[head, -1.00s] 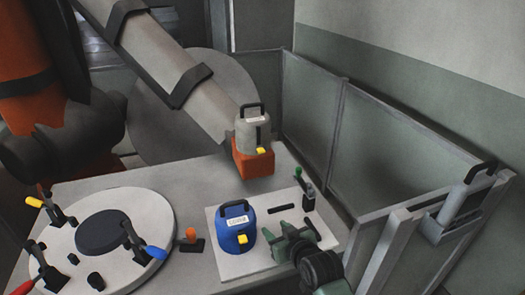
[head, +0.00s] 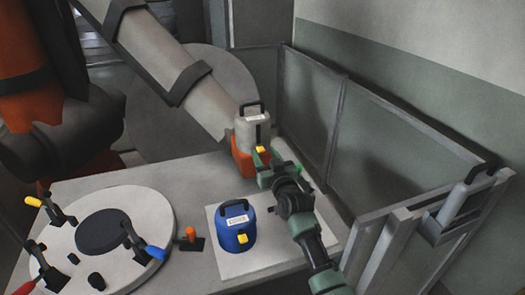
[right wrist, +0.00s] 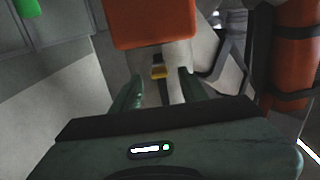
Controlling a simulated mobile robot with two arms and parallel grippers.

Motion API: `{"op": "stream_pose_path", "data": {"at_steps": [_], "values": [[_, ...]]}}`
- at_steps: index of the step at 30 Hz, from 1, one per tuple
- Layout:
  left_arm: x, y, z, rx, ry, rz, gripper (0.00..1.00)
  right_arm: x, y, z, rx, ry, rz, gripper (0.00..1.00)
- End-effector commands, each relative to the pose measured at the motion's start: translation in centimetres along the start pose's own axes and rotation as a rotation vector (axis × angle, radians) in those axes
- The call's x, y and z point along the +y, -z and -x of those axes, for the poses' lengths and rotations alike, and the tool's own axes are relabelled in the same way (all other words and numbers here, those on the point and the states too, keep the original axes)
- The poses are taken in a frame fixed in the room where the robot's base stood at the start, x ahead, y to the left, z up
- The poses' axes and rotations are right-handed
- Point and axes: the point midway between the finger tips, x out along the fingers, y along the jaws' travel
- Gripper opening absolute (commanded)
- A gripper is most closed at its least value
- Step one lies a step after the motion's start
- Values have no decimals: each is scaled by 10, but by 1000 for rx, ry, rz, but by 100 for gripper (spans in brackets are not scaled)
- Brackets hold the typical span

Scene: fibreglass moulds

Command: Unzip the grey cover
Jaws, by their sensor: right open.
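In the right wrist view the yellow pull (right wrist: 160,72) lies between and just beyond my fingertips, with a dark zip line along the cover. My right gripper (head: 262,167) is open and empty, close in front of the pull; its fingers also show in the right wrist view (right wrist: 161,86). My left gripper is out of view.
A blue cover (head: 236,228) with its own yellow pull stands on a pale board (head: 260,262). A round white plate (head: 60,248) with several clamps lies at left.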

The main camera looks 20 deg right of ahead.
Motion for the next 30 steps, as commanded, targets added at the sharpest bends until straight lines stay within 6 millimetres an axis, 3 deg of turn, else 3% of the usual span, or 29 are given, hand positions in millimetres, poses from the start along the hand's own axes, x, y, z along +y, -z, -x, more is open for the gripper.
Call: {"op": "stream_pose_path", "data": {"at_steps": [6, 16, 17, 21, 30], "values": [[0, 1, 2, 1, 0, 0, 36, 0, 0, -17, -1, 0, 1, 44], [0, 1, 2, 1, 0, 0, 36, 0, -1, -20, -1, 0, 1, 44], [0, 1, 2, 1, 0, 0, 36, 0, -1, -20, -1, 0, 1, 38], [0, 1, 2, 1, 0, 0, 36, 0, -1, -20, -1, 0, 1, 0], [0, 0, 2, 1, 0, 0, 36, 0, -1, -20, -1, 0, 1, 0]]}}
